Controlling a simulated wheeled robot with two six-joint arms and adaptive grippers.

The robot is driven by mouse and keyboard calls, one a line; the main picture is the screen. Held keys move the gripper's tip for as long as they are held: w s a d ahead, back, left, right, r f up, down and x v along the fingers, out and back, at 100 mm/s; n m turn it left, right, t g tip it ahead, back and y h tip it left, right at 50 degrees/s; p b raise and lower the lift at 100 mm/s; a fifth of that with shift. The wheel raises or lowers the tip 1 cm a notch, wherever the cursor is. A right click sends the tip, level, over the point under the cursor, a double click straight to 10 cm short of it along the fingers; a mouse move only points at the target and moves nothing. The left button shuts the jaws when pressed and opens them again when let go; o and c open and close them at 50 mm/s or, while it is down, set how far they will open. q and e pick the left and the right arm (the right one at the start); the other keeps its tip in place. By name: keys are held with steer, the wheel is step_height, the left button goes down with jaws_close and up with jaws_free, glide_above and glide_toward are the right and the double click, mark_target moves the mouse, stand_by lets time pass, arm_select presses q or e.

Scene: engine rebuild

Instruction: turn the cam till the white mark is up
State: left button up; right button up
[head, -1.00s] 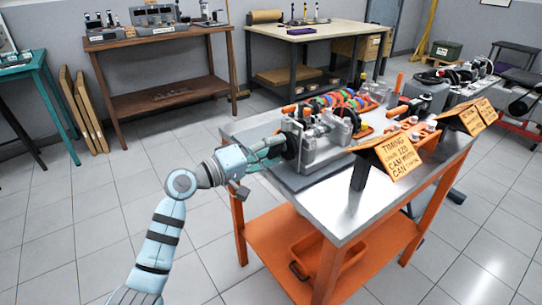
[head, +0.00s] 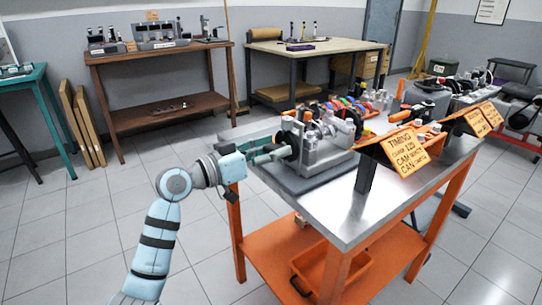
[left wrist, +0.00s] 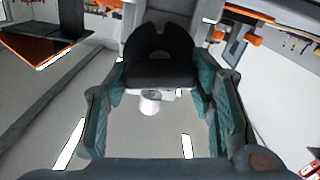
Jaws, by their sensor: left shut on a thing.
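The engine block (head: 325,145), a grey fixture with shafts on top, stands on the orange-legged steel bench. A black cam wheel (head: 290,143) sits at its left end. My left gripper (head: 275,152) reaches it from the left. In the left wrist view, the black wheel (left wrist: 160,68) lies between the teal fingertips of my left gripper (left wrist: 160,88), which is shut on it. A small pale round piece (left wrist: 151,103) shows below the wheel; I cannot tell whether it is the white mark. My right gripper is not in view.
An orange timing sign (head: 405,147) stands at the bench's front. Coloured rings (head: 340,106) and tools lie behind the engine. An orange bin (head: 335,272) sits on the lower shelf. The floor left of the bench is clear.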

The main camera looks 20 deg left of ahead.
arm_select(q)
steer(key=shift+f+m+b, duration=0.1)
steer(key=shift+m+b, duration=0.4)
steer(key=shift+m, duration=0.7)
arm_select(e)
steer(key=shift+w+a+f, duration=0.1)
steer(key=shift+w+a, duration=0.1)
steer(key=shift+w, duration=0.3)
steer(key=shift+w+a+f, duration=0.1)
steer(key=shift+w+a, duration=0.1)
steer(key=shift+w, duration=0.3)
arm_select(q)
steer(key=o, duration=1.2)
steer(key=shift+c, duration=0.2)
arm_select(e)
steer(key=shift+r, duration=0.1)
arm_select(q)
steer(key=v, duration=1.2)
